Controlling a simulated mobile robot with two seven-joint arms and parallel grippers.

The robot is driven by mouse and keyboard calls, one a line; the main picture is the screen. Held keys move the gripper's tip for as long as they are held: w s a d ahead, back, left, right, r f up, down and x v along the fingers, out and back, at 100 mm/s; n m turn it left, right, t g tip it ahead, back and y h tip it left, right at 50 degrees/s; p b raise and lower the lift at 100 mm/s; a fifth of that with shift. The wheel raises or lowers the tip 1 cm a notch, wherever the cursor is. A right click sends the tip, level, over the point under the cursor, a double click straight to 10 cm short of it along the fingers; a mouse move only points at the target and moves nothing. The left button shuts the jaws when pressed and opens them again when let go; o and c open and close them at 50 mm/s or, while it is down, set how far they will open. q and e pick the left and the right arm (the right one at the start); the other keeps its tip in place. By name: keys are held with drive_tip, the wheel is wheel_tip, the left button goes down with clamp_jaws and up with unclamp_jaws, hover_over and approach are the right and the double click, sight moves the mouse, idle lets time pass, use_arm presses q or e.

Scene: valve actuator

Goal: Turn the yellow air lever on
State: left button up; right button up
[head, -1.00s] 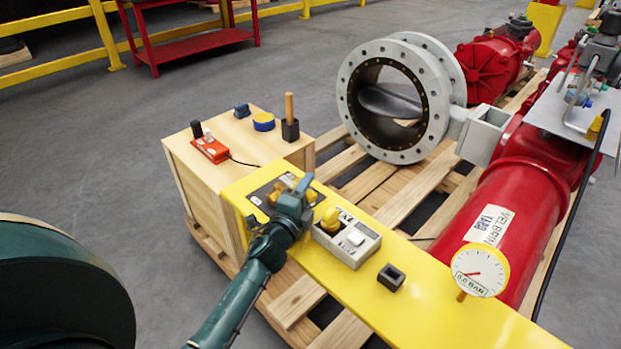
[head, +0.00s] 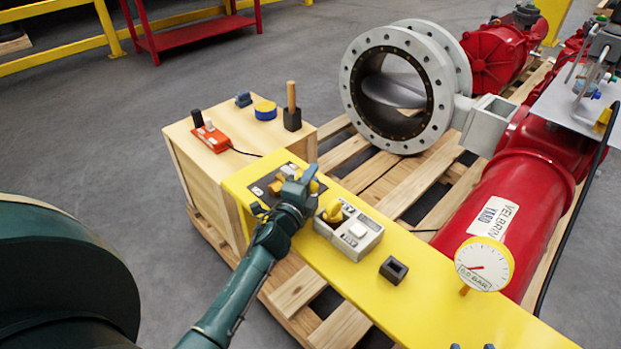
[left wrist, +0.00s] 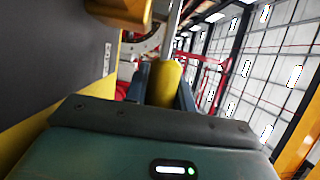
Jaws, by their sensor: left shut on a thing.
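The yellow air lever (head: 315,187) shows in part on the dark label plate at the far end of the yellow beam (head: 440,300). My left gripper (head: 299,182) is over this plate, shut on the lever, and hides much of it. In the left wrist view the yellow lever (left wrist: 166,83) stands between the two dark fingers. My right gripper (head: 472,347) shows only its two fingertips at the bottom edge of the head view, apart with yellow beam between them.
A grey box (head: 350,234) with a yellow knob is close right of my left gripper. A black square holder (head: 393,270) and a gauge (head: 484,263) stand further along. A wooden crate (head: 195,195) holds small items. The red actuator (head: 500,215) lies behind.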

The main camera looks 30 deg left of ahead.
use_arm(q)
clamp_jaws()
use_arm(e)
drive_tip(key=shift+r, duration=0.15)
